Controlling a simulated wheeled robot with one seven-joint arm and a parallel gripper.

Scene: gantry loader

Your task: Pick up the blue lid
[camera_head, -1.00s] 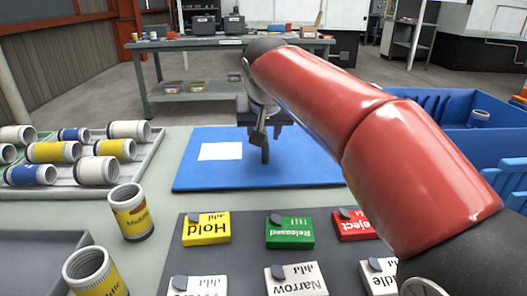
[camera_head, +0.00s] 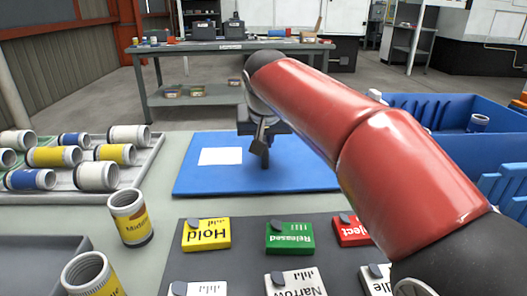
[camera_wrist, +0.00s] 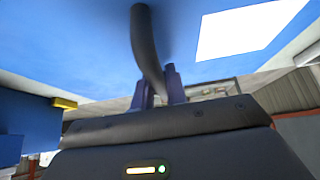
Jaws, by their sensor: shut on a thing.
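The blue lid (camera_head: 215,181) is a wide flat blue panel with a white rectangle on it, at the back middle of the table. In the wrist view its blue face (camera_wrist: 75,50) fills the upper part. A dark, bent handle (camera_wrist: 143,40) stands out from this face. My gripper (camera_wrist: 158,88) has its two purple fingers closed around the end of the handle. In the head view my gripper (camera_head: 265,150) is over the lid, partly behind my red arm. I cannot tell whether the lid is lifted off the table.
A grey tray (camera_head: 100,188) with several jars lies at the left. Upright jars stand front left, one with a yellow label (camera_head: 131,218). A dark mat (camera_head: 250,262) with coloured label blocks, including yellow Hold (camera_head: 206,236), lies in front. Blue bins (camera_head: 450,108) stand at the right.

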